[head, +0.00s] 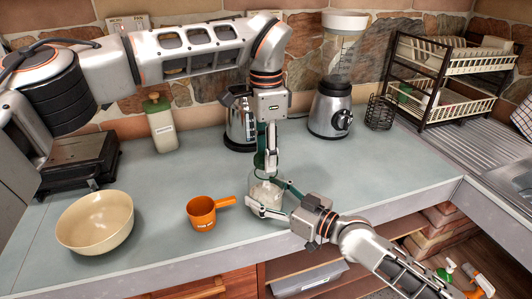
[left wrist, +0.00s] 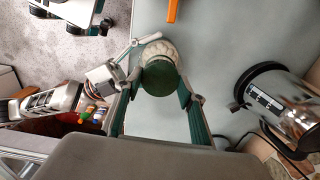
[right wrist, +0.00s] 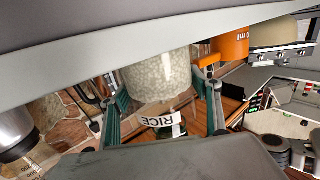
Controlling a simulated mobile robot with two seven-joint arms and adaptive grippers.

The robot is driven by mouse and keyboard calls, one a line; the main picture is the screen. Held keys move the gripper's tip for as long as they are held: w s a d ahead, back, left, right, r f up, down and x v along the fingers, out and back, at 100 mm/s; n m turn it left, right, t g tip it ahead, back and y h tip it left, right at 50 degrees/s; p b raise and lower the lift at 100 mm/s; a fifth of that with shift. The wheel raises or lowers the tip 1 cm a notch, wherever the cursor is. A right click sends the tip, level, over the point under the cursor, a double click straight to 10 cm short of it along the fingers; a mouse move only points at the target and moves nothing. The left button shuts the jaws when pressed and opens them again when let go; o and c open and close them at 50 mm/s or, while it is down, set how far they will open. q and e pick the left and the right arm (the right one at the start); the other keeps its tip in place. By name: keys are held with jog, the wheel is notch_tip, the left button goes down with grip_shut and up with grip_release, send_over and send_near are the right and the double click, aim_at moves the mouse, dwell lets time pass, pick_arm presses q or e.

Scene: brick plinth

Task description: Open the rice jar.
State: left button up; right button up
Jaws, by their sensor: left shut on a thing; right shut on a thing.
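The rice jar (head: 264,193) is a clear jar of pale grains on the counter near its front edge. Its RICE label shows upside down in the right wrist view (right wrist: 160,121). Its round green lid (left wrist: 160,78) shows from above in the left wrist view, over the jar's mouth. My left gripper (head: 268,172) points down from above and is shut on the lid. My right gripper (head: 268,205) comes from the front right and is shut on the jar's body. Fingers partly hide the lid in the head view; I cannot tell whether it is seated or slightly raised.
An orange cup (head: 201,212) and a cream bowl (head: 95,222) stand to the left. A dish rack (head: 440,80) is at the back right. The counter right of the jar is fairly clear.

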pick_arm(q)
jog(key=shift+r, duration=2)
pick_arm(e)
jog(key=o, duration=2.3)
jog(key=shift+s+d, duration=0.1)
